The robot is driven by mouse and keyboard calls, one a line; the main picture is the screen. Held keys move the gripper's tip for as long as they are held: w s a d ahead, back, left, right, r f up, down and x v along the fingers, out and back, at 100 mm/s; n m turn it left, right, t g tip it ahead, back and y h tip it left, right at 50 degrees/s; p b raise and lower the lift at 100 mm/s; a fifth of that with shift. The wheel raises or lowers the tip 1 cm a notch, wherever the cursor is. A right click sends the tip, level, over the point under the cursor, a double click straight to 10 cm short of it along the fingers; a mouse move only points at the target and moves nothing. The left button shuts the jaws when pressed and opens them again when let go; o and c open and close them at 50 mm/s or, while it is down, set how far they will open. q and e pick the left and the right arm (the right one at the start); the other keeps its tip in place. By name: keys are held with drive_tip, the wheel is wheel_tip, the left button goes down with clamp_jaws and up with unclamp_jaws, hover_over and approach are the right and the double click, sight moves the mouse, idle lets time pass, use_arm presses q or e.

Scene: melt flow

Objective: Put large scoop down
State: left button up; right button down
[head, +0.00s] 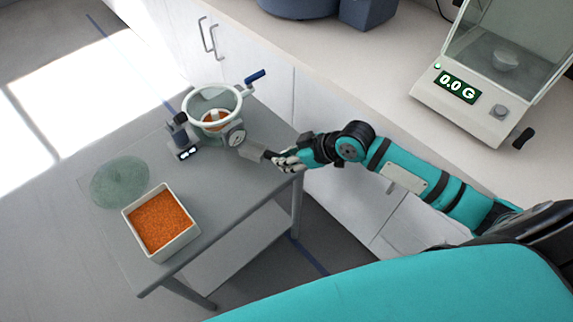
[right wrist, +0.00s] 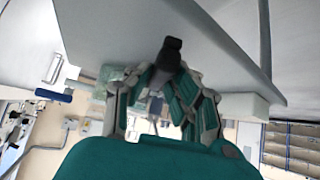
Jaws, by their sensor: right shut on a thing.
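The large scoop (head: 251,150) shows as a grey metal piece with a dark handle at the right edge of the grey table, just in front of the white-rimmed vessel. My right gripper (head: 277,159) is shut on its dark handle. In the right wrist view the dark handle (right wrist: 170,58) stands between the fingers of my right gripper (right wrist: 168,85). Whether the scoop touches the table top or hangs just above it, I cannot tell. My left gripper is in neither view.
The grey table (head: 222,185) carries a white box (head: 186,243) of orange pellets, a round greenish transparent lid (head: 119,181) and a vessel (head: 236,100) with a blue-tipped handle and a gauge. The table's middle is clear. A balance (head: 464,100) reading 0.0 G stands on the white counter.

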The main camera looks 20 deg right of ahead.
sight(287, 174)
drive_tip(key=shift+f, duration=1.75)
drive_tip(key=shift+f, duration=0.2)
drive_tip(key=c, duration=1.2)
unclamp_jaws()
drive_tip(key=shift+r, duration=0.2)
drive_tip(key=v, duration=1.2)
drive_tip(key=shift+p, duration=0.3)
